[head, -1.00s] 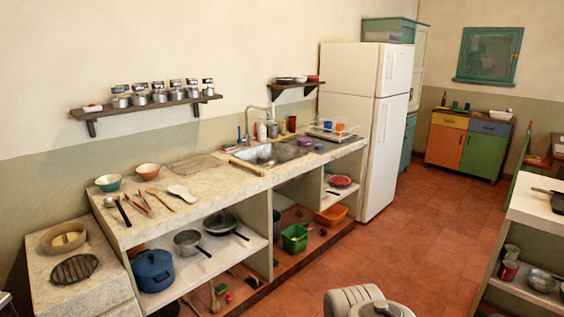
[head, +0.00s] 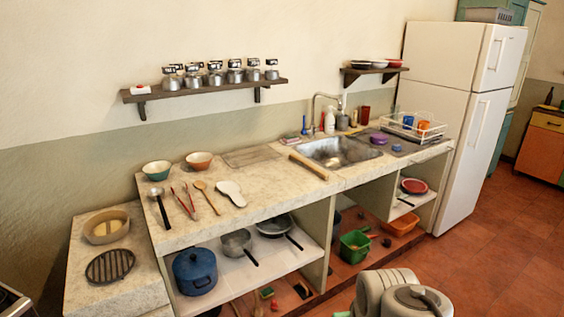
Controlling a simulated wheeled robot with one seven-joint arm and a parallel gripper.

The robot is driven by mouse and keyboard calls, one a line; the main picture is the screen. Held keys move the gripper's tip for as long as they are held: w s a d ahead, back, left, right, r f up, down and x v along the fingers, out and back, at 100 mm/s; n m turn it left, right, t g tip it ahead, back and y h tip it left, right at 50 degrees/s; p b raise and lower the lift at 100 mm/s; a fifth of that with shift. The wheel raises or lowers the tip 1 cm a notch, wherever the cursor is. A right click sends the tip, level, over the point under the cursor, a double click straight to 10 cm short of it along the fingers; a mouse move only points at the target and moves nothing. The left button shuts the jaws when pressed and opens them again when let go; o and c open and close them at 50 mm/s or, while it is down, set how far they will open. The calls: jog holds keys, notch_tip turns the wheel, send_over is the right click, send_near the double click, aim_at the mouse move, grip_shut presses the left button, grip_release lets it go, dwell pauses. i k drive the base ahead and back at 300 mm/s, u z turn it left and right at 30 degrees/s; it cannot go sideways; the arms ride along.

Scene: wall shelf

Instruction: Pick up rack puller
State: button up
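I cannot pick out the rack puller with certainty. A long, thin wooden bar (head: 309,167) lies on the stone counter (head: 262,188) at the front left edge of the sink and could be it. A small white and red item (head: 140,90) lies at the left end of the wall shelf (head: 205,89), too small to identify. My gripper is not in view; only a rounded grey part of my own body shows at the bottom right.
Several metal jars (head: 215,76) stand on the wall shelf. The counter holds two bowls, tongs (head: 184,203), spoons and a sink (head: 340,150). Pots stand on the shelf below. A white fridge (head: 455,110) stands right of the counter. Red floor is open at the right.

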aim_at(325, 176)
jog(key=z, duration=0.45)
jog(key=i, duration=1.15)
jog(key=u, duration=0.85)
jog(key=i, duration=0.55)
jog(key=u, duration=0.55)
